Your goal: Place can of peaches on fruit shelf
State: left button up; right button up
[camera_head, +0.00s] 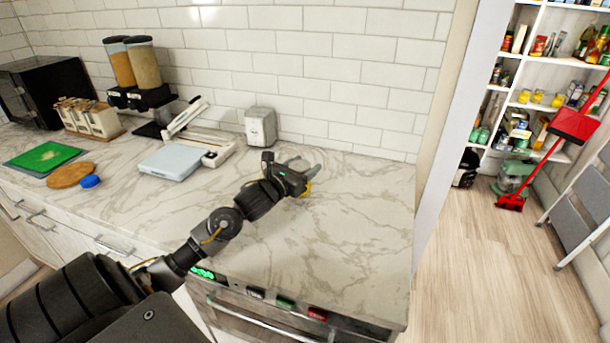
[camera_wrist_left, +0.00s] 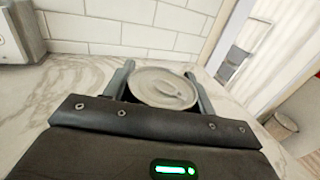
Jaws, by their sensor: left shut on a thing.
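A can (camera_wrist_left: 165,88) with a silvery pull-tab lid is between the two fingers of my left gripper in the left wrist view. Its label is hidden, so I cannot tell that it holds peaches. In the head view my left gripper (camera_head: 305,172) is over the marble counter near the wall, shut on the can, whose pale top (camera_head: 297,163) partly shows. I cannot tell whether the can touches the counter. The white pantry shelves (camera_head: 540,109) stand at the far right, stocked with several cans and packages. My right gripper is not in view.
The marble counter (camera_head: 350,240) is clear around the gripper. A red broom and dustpan (camera_head: 574,125) and a grey step ladder (camera_head: 590,205) stand before the shelves.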

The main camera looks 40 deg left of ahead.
pick_arm(q)
jog(key=shift+w+a+f+p, duration=0.15)
jog(key=shift+f+p, duration=0.2)
jog(key=shift+f, duration=0.3)
jog(key=shift+w+d+f+p, duration=0.15)
jog(key=shift+f+p, duration=0.15)
jog(key=shift+f, duration=0.35)
jog(key=shift+a+f, duration=0.1)
jog(key=shift+f, duration=0.4)
jog(key=shift+f, duration=0.1)
jog(key=o, duration=0.8)
jog(key=shift+f, duration=0.15)
jog(key=shift+c, duration=0.2)
jog(key=o, duration=0.4)
jog(key=shift+o, duration=0.2)
